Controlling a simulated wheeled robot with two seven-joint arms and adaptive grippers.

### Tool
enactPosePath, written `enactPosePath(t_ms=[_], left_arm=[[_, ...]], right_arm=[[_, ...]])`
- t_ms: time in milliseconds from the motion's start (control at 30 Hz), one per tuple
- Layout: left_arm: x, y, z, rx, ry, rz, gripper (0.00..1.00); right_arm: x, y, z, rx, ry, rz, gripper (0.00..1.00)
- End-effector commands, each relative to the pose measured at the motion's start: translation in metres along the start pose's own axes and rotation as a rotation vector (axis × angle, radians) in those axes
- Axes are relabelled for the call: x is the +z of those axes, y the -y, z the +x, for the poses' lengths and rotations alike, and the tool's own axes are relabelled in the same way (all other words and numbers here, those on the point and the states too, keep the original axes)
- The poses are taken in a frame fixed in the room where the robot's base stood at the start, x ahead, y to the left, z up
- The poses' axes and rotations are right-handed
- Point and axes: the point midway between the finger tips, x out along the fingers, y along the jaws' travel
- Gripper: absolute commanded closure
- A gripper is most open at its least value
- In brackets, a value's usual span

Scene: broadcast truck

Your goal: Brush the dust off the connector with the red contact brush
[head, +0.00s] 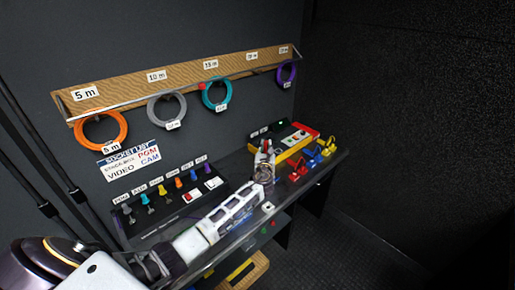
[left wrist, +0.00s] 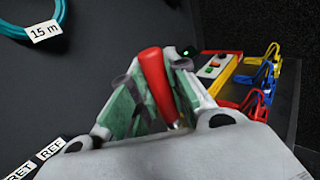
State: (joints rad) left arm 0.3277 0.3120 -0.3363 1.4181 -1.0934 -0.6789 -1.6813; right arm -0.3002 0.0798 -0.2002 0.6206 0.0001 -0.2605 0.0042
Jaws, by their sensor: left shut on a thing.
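The red contact brush shows its red handle (left wrist: 153,82) in the left wrist view. It stands tilted between the green pads of my left gripper (left wrist: 150,98), which is shut on it. In the head view my left gripper (head: 264,164) is over the far part of the dark bench, near the back edge. The brush's bristles are hidden by the gripper. I cannot make out which small part is the connector. My right gripper is in neither view.
A red and yellow tester box (head: 298,140) stands just beyond the gripper, with yellow, blue and red clips (head: 311,160) to its right. A panel of coloured plugs (head: 165,205) lies left. Cable coils hang from a wooden rail (head: 180,83) above. Open floor is at right.

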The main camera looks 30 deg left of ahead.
Motion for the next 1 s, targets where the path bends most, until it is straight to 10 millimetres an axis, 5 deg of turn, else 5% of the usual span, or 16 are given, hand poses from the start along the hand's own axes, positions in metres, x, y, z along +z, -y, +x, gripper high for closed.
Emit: enactPosePath(t_ms=[300, 1000], left_arm=[[0.006, 0.032, -0.002, -0.146, 0.001, -0.001, 0.99], [-0.006, 0.041, -0.008, -0.158, 0.0, -0.001, 0.99]], right_arm=[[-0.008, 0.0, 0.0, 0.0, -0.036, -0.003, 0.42], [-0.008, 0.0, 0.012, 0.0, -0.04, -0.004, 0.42]])
